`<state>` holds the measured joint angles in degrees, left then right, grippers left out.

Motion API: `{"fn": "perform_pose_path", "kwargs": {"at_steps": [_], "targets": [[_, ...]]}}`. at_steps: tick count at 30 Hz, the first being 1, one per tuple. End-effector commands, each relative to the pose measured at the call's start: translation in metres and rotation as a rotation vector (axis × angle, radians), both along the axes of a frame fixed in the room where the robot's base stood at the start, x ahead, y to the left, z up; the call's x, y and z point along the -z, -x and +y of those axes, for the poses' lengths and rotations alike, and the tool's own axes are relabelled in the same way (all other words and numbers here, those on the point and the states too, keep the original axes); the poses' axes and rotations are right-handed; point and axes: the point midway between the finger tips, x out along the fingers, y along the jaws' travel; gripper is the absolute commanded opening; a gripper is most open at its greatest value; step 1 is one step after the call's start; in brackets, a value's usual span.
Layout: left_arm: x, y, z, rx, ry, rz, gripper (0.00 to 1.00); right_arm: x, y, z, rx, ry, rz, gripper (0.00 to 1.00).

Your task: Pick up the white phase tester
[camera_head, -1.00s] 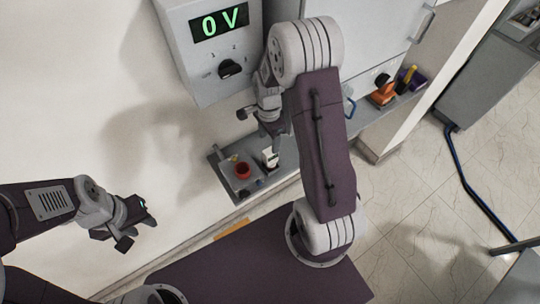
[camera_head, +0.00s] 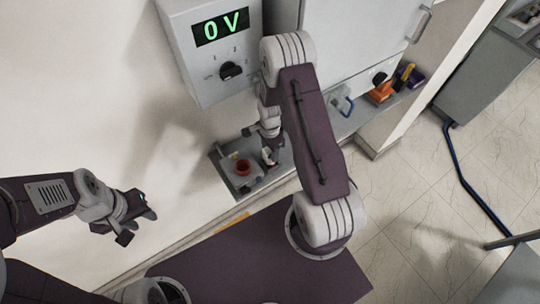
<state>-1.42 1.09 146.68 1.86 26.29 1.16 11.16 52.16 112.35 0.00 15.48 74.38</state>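The white phase tester (camera_head: 267,156) is a small white item, partly hidden, at the right side of a grey shelf tray (camera_head: 226,168) below the voltage display box. My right gripper (camera_head: 262,142) is over the tray, right at the tester. Its fingers look apart, with one dark finger out to the left. The arm covers part of it, and I cannot tell whether it touches the tester. My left gripper (camera_head: 138,222) is open and empty in front of the wall at the left, well away from the tray.
A red ring-shaped item (camera_head: 242,167) sits in the tray beside the tester. The grey box with the green "0 V" display (camera_head: 221,27) and a dark knob (camera_head: 230,71) hangs above. Orange (camera_head: 381,92) and purple (camera_head: 414,77) items stand on the ledge at right.

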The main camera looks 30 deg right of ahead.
Motion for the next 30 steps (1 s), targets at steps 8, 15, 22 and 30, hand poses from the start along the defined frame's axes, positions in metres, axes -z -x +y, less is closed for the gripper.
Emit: {"fn": "perform_pose_path", "kwargs": {"at_steps": [8, 15, 22, 30], "targets": [[0.0, 0.0, 0.0, 0.0, 0.0, 0.0, 0.36, 0.0, 0.0, 0.0, 0.0, 0.0, 0.0, 0.0], [-0.004, 0.0, 0.0, 0.0, 0.0, 0.0, 0.36, -0.005, 0.0, 0.0, 0.0, 0.0, -0.001, 0.0], [-0.032, 0.0, 0.0, 0.0, 0.0, 0.0, 0.36, -0.039, 0.0, 0.0, 0.0, 0.0, -0.001, 0.0], [-0.033, 0.0, 0.0, 0.0, 0.0, 0.0, 0.36, -0.036, 0.053, -0.004, 0.002, -0.001, 0.004, 0.0]]}}
